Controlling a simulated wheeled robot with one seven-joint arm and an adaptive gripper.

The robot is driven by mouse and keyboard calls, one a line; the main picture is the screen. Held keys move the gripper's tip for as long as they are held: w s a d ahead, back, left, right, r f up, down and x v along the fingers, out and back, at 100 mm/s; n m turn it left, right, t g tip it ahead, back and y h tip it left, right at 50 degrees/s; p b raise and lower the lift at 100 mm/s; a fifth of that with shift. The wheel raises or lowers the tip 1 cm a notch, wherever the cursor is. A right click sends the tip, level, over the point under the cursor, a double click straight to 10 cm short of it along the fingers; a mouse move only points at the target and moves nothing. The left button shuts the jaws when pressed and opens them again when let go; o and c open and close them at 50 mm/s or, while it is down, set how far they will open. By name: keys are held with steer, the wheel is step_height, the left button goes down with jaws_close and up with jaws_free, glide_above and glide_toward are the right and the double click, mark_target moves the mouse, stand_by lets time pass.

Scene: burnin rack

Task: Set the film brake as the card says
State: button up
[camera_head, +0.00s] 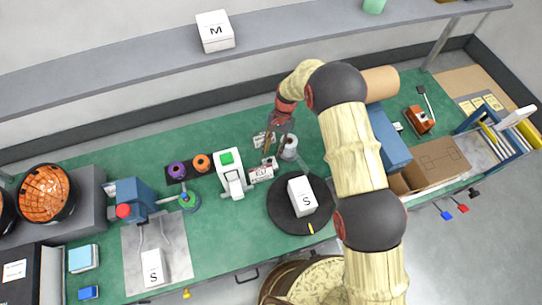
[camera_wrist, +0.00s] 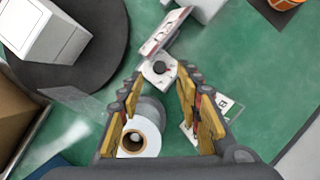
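My gripper (camera_head: 273,145) is open and empty, pointing down over the bench. In the wrist view its two fingers (camera_wrist: 160,84) stand apart. A small white block with a dark round knob (camera_wrist: 160,70) shows just beyond and between the fingertips; I cannot tell whether anything touches it. A white film roll with a brown core (camera_wrist: 138,138) lies beside and partly behind the left finger; it also shows in the head view (camera_head: 289,148). A white card (camera_wrist: 224,105) with dark print is partly hidden by the right finger; its setting is not readable.
A white sign with red letters (camera_head: 262,173) stands near the knob. A cardboard box (camera_head: 438,162) is at right.

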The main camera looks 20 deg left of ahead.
steer(key=v, duration=0.7)
steer(key=shift+r, duration=0.2)
